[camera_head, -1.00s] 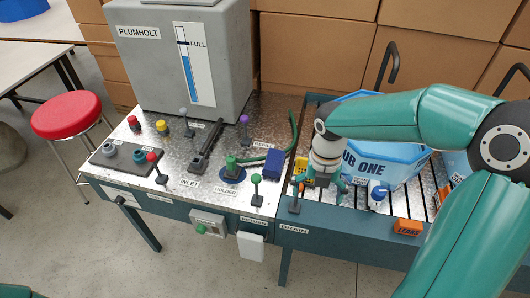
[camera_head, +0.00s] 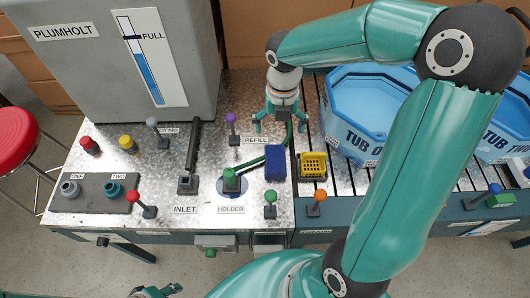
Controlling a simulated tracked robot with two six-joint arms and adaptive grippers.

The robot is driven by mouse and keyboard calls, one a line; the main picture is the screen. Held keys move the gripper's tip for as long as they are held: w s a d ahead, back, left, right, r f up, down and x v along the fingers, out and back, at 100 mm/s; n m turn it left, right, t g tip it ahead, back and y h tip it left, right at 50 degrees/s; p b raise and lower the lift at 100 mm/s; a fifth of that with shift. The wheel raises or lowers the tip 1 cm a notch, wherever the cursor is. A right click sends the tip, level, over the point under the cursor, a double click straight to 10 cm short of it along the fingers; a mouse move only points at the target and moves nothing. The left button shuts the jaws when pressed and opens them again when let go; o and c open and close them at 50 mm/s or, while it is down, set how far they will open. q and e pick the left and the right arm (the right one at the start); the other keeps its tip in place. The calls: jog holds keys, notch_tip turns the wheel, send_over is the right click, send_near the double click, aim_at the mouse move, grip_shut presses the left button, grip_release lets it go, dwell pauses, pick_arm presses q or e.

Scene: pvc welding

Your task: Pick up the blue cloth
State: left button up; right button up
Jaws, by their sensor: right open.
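The blue cloth (camera_head: 275,163) looks like a small folded dark blue block. It lies on the metal bench top, right of the round holder with the green knob (camera_head: 231,178) and left of a yellow basket (camera_head: 312,165). My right gripper (camera_head: 279,127) is open and empty. It points down behind the cloth, farther from me, with its fingers apart and not touching it. A green hose (camera_head: 255,161) passes beside the cloth and under the gripper. A teal part of what looks like my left gripper (camera_head: 156,292) shows at the bottom edge, mostly cut off.
A grey PLUMHOLT tank (camera_head: 120,75) stands at the back left. Blue tubs (camera_head: 365,110) stand on the slatted drain at right. Upright levers with purple (camera_head: 231,118), green (camera_head: 270,197) and orange (camera_head: 320,195) knobs surround the cloth.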

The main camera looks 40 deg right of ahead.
send_over(276, 158)
jog(key=f, duration=1.1)
jog(key=shift+a, duration=0.4)
jog(key=shift+d+f, duration=0.15)
jog(key=shift+f, duration=1.2)
jog(key=shift+d+f, duration=0.15)
jog(key=shift+f, duration=1.15)
jog(key=shift+c, duration=0.3)
jog(key=c, duration=1.2)
jog(key=shift+r, duration=0.15)
notch_tip(276, 158, up, 20)
jog(key=shift+f, duration=0.1)
